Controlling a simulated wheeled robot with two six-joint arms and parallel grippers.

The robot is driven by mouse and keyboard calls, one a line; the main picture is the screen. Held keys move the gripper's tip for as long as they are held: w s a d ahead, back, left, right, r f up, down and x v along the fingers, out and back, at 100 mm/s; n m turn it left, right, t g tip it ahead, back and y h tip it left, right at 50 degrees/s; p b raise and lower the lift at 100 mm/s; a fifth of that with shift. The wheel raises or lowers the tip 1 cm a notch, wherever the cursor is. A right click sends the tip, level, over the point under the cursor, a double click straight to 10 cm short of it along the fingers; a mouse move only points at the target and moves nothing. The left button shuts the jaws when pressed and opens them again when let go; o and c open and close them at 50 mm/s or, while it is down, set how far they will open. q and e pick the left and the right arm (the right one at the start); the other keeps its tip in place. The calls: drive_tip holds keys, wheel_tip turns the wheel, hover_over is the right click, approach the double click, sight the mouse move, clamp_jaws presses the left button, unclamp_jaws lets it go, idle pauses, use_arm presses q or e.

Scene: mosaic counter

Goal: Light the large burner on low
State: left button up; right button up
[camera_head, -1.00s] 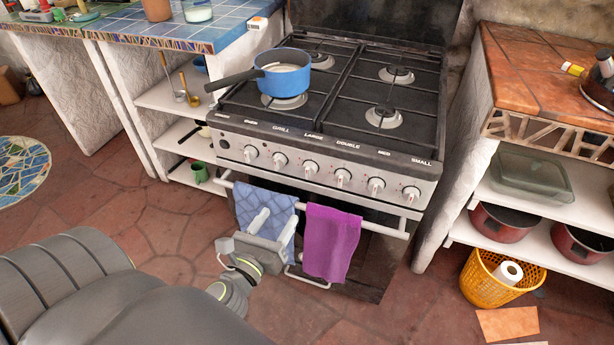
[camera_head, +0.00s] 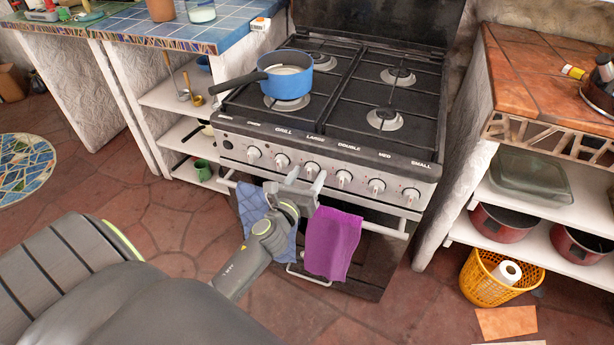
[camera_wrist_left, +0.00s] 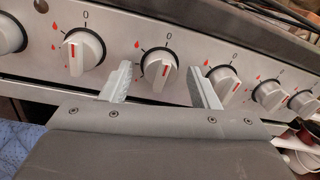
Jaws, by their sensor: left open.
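The stove (camera_head: 330,110) has a row of white knobs on its front panel, with labels above them. The third knob from the left, the large-burner knob (camera_head: 312,168), sits under the "LARGE" label. My right gripper is not in view.
A blue saucepan (camera_head: 284,72) stands on the left front burner, handle pointing left. A blue towel (camera_head: 252,207) and a purple towel (camera_head: 332,240) hang on the oven rail (camera_head: 385,230) below. Neighbouring knobs flank the fingers closely. A yellow basket (camera_head: 490,287) stands at lower right.

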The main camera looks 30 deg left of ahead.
use_arm(q)
drive_tip(key=c, duration=1)
